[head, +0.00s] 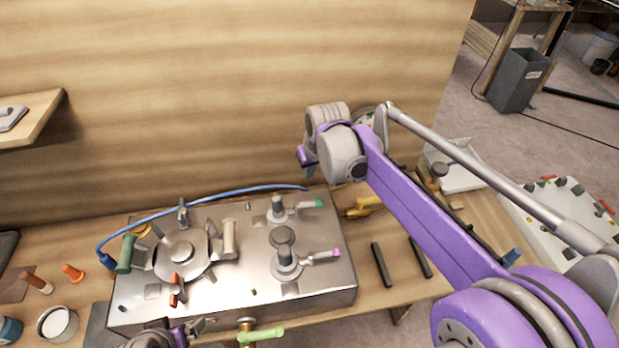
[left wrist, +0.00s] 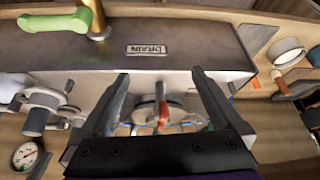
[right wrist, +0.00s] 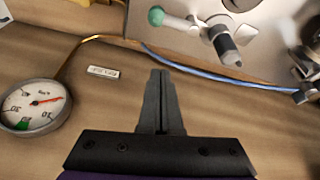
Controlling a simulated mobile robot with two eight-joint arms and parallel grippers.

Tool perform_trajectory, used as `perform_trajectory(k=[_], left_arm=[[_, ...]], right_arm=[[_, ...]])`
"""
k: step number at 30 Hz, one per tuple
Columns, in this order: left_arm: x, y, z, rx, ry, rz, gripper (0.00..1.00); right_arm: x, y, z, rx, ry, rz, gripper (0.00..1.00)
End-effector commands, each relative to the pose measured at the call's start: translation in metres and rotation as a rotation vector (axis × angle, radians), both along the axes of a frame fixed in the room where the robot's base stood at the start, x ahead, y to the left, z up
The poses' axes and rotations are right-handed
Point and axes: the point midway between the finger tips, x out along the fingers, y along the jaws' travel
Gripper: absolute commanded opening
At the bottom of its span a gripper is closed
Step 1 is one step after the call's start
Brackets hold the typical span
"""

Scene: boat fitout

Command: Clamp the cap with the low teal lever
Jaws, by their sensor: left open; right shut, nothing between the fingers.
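The round metal cap (head: 180,253) sits on top of the steel box, with several levers around it. The dark teal-green lever (head: 126,253) stands at the cap's left side. A red lever (head: 175,290) is at the front, a beige one (head: 229,237) at the right, and a grey one (head: 183,212) behind. My left gripper (left wrist: 160,80) is open and empty near the box's front edge; the red lever and part of the cap show between its fingers in the left wrist view. My right gripper (right wrist: 161,75) is shut and empty, near the wooden back wall.
A blue hose (head: 215,195) runs behind the cap to the left. Two valves (head: 285,262) stand on the box's right half. A light-green drain handle (head: 261,334) sticks out in front. A white pot (head: 58,322) stands at left. A gauge (right wrist: 35,105) is near my right gripper.

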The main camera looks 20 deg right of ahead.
Motion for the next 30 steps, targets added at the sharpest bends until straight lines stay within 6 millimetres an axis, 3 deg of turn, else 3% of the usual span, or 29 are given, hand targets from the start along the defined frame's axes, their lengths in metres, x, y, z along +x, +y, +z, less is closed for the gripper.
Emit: perform_trajectory(k=[3, 9, 25, 28, 30], left_arm=[[0.0, 0.0, 0.001, 0.0, -0.001, 0.0, 1.0], [0.001, 0.0, 0.002, 0.0, -0.001, 0.0, 1.0], [0.001, 0.0, 0.002, 0.0, -0.001, 0.0, 1.0], [0.001, 0.0, 0.002, 0.0, -0.001, 0.0, 1.0], [0.001, 0.0, 0.002, 0.0, -0.001, 0.0, 1.0]], right_arm=[[-0.007, 0.001, 0.018, 0.0, 0.0, 0.0, 0.0], [-0.011, 0.002, 0.031, 0.0, 0.0, 0.0, 0.0], [-0.012, 0.002, 0.032, 0.0, 0.0, 0.0, 0.0], [-0.022, 0.003, 0.031, -0.001, -0.005, -0.003, 0.0], [-0.039, 0.004, 0.028, -0.001, -0.013, -0.007, 0.0]])
